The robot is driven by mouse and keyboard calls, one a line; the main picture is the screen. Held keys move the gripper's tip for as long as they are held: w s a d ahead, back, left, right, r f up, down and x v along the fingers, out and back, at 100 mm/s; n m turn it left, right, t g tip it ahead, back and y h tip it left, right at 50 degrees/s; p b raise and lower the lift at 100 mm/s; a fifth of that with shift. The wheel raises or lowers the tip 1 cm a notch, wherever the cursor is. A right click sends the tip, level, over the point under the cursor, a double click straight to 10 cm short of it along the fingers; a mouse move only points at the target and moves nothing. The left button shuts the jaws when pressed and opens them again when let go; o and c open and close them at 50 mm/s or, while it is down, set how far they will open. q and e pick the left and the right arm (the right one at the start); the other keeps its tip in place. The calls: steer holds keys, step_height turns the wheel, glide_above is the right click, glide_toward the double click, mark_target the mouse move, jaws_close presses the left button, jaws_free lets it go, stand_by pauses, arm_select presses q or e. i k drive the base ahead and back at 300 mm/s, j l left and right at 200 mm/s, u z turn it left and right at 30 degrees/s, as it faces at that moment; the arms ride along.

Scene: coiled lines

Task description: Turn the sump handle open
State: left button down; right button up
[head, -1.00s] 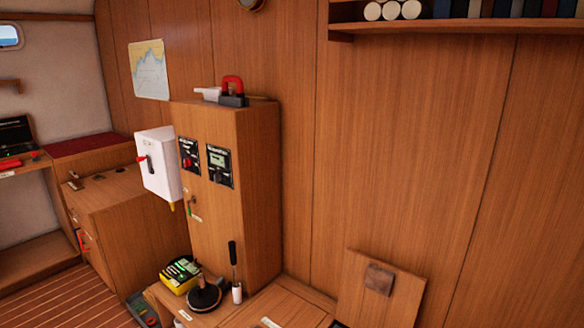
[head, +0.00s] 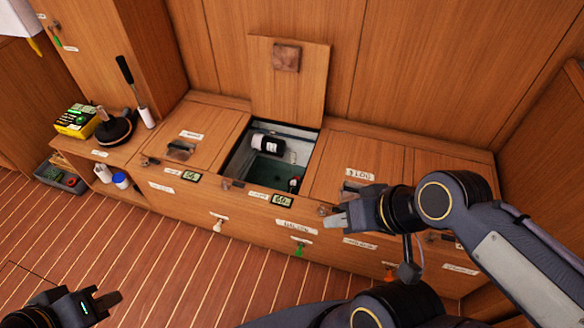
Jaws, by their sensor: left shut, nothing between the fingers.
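Small handles hang on the front of the long wooden bench: a cream one (head: 218,225), a green one (head: 299,248) and an orange one (head: 389,272). Each has a white label near it, too small to read, so I cannot tell which is the sump handle. My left gripper (head: 112,299) is shut and empty over the floor at the lower left, far from these handles. My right gripper (head: 334,221) is in front of the bench's right part, above and between the green and orange handles. Its jaw opening cannot be made out.
An open hatch (head: 228,160) in the bench top shows a bottle (head: 268,143) and dark greenish contents. Its raised lid (head: 303,85) leans on the wall. The plank floor (head: 150,250) in front is clear.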

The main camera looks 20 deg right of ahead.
mark_target(235, 184)
steer(key=i+j+z, duration=0.3)
steer(key=i+l+u, duration=0.1)
steer(key=u, duration=0.3)
steer(key=i+l+u, duration=0.1)
steer(key=l+u, duration=0.15)
steer(key=u, duration=0.2)
steer(key=l+u, duration=0.2)
steer(key=u, duration=0.2)
steer(key=i, duration=0.05)
